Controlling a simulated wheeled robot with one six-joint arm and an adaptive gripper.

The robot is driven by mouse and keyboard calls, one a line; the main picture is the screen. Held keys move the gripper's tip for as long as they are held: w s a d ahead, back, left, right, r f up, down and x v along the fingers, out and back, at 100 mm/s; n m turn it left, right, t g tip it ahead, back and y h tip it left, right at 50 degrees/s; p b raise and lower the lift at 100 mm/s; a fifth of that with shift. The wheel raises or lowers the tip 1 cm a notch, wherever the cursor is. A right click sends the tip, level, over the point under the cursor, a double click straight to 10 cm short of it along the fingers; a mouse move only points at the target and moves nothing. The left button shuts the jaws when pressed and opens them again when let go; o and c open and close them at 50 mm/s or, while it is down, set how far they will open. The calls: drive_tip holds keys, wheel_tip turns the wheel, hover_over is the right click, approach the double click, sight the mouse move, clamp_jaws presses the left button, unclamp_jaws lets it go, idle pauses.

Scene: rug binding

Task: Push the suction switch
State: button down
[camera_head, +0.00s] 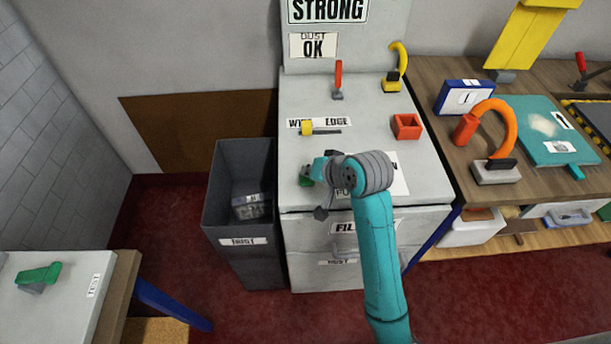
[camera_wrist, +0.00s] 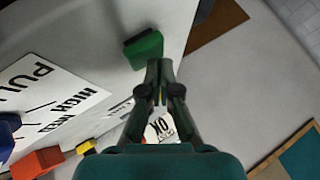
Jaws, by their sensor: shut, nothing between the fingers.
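A green block-like part (camera_wrist: 143,48), which looks like the switch, stands on the pale top of the grey cabinet (camera_head: 355,100). It also shows in the head view (camera_head: 305,181), partly hidden by my arm. No label naming suction is readable. My gripper (camera_wrist: 160,66) is shut and empty. In the wrist view its fingertips are just beside the lower right of the green part; I cannot tell whether they touch it. In the head view my gripper (camera_head: 318,172) is over the front left of the cabinet top.
A dark bin (camera_head: 240,215) stands left of the cabinet. A red lever (camera_head: 338,82), a yellow-handled slider (camera_head: 308,128), a yellow hooked handle (camera_head: 398,68) and a red open box (camera_head: 407,126) are on its top. A wooden bench (camera_head: 440,72) with tools adjoins at right.

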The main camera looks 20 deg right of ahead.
drive_tip(key=shift+f, duration=0.3)
drive_tip(key=shift+r, duration=0.15)
idle(0.4)
drive_tip(key=shift+r, duration=0.85)
drive_tip(key=shift+r, duration=3)
drive_tip(key=shift+s, duration=0.1)
